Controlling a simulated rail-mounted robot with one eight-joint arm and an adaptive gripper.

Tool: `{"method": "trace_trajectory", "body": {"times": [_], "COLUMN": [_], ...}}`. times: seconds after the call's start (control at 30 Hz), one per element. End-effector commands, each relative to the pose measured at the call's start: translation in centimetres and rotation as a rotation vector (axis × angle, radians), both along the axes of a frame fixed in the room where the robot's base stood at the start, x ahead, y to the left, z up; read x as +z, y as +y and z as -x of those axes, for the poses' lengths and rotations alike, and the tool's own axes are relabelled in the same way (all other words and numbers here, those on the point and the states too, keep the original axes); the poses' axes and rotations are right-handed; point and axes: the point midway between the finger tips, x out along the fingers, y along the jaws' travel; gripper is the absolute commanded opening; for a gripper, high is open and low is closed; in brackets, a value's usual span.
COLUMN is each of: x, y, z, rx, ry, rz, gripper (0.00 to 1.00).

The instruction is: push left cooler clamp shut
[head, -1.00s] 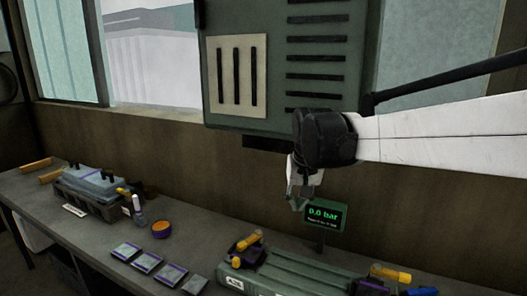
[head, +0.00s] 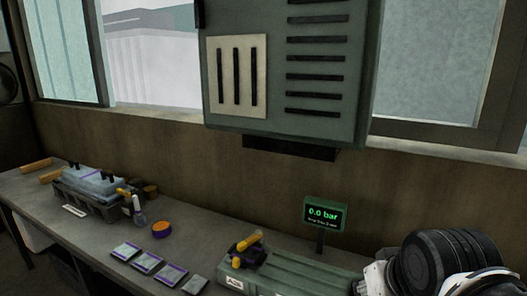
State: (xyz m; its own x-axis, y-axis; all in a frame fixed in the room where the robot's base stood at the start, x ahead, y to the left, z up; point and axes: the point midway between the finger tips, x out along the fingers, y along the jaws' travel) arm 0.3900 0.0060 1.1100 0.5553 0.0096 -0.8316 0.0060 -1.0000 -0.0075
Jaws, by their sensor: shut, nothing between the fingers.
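The green ribbed cooler (head: 300,272) lies on the bench at the bottom of the head view, partly cut off by the frame. The left cooler clamp (head: 247,246) sits at its left end, with a dark body and a yellow lever that slants up to the right. The right end of the cooler and its clamp are hidden behind my arm. My gripper (head: 374,278) is at the bottom right, over the cooler's right part and well to the right of the left clamp. It is shut and empty; its fingertips are hard to make out.
A pressure display (head: 320,214) reading 0.0 bar stands behind the cooler. Several flat pads (head: 145,262) lie left of it, with an orange round tin (head: 162,229) and a grey crate (head: 88,205) farther left. A green cabinet (head: 290,75) hangs above.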

Motion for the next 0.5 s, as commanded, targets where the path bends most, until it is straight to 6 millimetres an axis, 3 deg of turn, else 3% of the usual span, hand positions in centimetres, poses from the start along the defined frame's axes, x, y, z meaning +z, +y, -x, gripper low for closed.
{"method": "trace_trajectory", "body": {"times": [0.17,0.4,0.5], "x": [-1.4,-1.5,-0.6], "y": [-0.5,-0.6,-0.2], "z": [1.9,2.0,1.0], "rx": [-0.006,-0.009,-0.019], "ry": [-0.027,-0.030,-0.016], "rz": [0.005,0.004,-0.009], "gripper": [0.01,0.33,0.36]}}
